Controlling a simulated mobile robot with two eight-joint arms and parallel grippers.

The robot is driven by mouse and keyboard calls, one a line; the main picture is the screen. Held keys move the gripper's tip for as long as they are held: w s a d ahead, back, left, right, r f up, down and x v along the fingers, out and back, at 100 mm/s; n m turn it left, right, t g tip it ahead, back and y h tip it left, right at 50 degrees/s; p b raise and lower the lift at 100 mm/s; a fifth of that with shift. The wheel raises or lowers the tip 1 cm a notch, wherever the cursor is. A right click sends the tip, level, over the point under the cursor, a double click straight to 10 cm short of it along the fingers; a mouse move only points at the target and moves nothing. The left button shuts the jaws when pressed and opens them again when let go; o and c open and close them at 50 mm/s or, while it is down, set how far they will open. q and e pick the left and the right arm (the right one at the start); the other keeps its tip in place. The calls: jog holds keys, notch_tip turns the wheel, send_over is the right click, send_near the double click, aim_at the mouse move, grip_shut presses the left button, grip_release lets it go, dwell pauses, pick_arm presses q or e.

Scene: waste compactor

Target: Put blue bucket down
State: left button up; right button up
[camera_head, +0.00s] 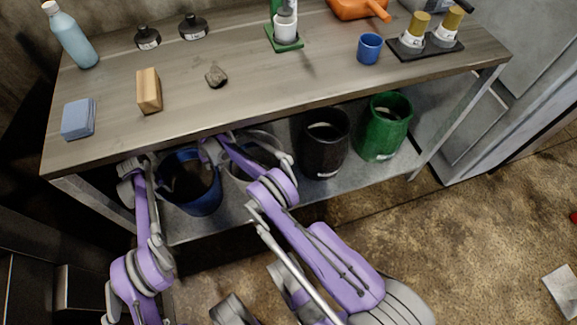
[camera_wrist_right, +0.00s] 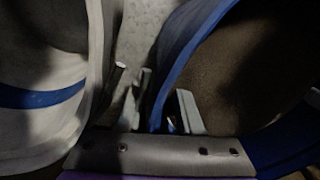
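The blue bucket (camera_head: 201,196) is upright at the left end of the lower shelf, under the table. Its dark inside faces up; I cannot tell whether its base touches the shelf. My left gripper (camera_head: 131,166) is at the bucket's left; its fingers are too small and dark to read. My right gripper (camera_head: 212,150) is at the bucket's right rear rim. In the right wrist view its fingers (camera_wrist_right: 163,108) stand apart on either side of the blue rim (camera_wrist_right: 172,70), with a small gap beside the wall.
The lower shelf (camera_head: 237,212) also holds a pale bucket with a blue band (camera_wrist_right: 45,97), close at the right, a black bucket (camera_head: 323,145) and a green bucket (camera_head: 384,127). The tabletop (camera_head: 270,90) is just above my grippers. A table leg (camera_head: 98,208) stands at the left.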

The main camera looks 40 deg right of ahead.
pick_arm(q)
jog(key=shift+r, duration=0.1)
dwell(0.4)
jog(key=r, duration=0.7)
jog(key=shift+a, duration=0.35)
pick_arm(e)
jog(key=shift+r, duration=0.1)
pick_arm(q)
jog(key=shift+r, duration=0.1)
pick_arm(e)
jog(key=shift+d+r, duration=0.2)
jog(key=shift+r, duration=1.65)
jog(key=shift+d+r, duration=0.15)
jog(key=shift+r, duration=1.65)
